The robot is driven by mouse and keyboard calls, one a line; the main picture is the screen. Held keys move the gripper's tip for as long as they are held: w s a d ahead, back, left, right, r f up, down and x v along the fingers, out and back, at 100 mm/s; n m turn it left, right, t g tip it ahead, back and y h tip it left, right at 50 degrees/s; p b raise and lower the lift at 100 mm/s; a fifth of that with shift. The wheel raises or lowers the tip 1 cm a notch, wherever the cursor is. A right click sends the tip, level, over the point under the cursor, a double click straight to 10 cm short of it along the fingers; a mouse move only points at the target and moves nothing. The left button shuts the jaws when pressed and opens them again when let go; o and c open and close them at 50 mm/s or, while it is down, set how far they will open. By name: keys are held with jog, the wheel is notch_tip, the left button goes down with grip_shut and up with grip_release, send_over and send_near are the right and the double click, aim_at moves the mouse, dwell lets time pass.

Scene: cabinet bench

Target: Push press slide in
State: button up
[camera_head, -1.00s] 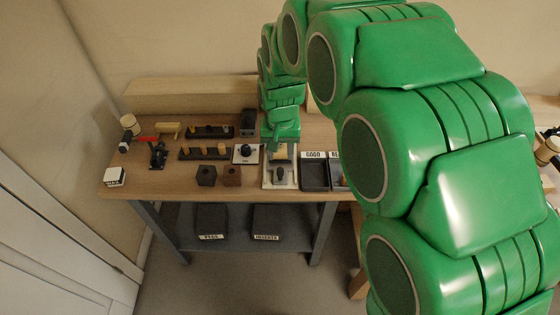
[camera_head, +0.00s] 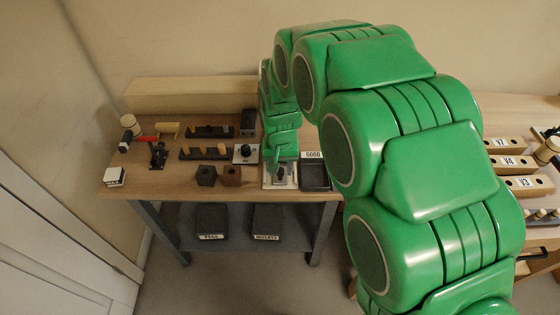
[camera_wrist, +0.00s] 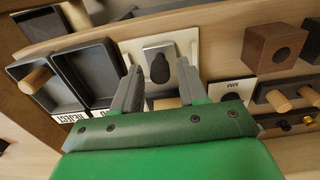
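The press is a pale plate (camera_wrist: 195,42) with a grey slide (camera_wrist: 158,50) that carries a black knob (camera_wrist: 160,70). In the head view the press plate (camera_head: 268,184) sits at the bench's front edge, and my gripper covers most of it. In the wrist view my gripper (camera_wrist: 158,72) is open, with one grey finger on each side of the knob. I cannot tell whether either finger touches it. A wooden piece (camera_wrist: 166,103) shows between the fingers, partly hidden by my gripper's body.
The tray labelled GOOD (camera_head: 315,178) stands right of the press; the REJECT tray (camera_wrist: 34,92) holds a wooden peg. A knobbed plate (camera_head: 246,154) and dark blocks (camera_head: 206,176) are to the left.

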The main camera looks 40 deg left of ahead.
jog(key=c, duration=0.7)
jog(key=shift+o, duration=0.2)
jog(key=shift+w+a, duration=1.2)
jog(key=shift+w, duration=0.1)
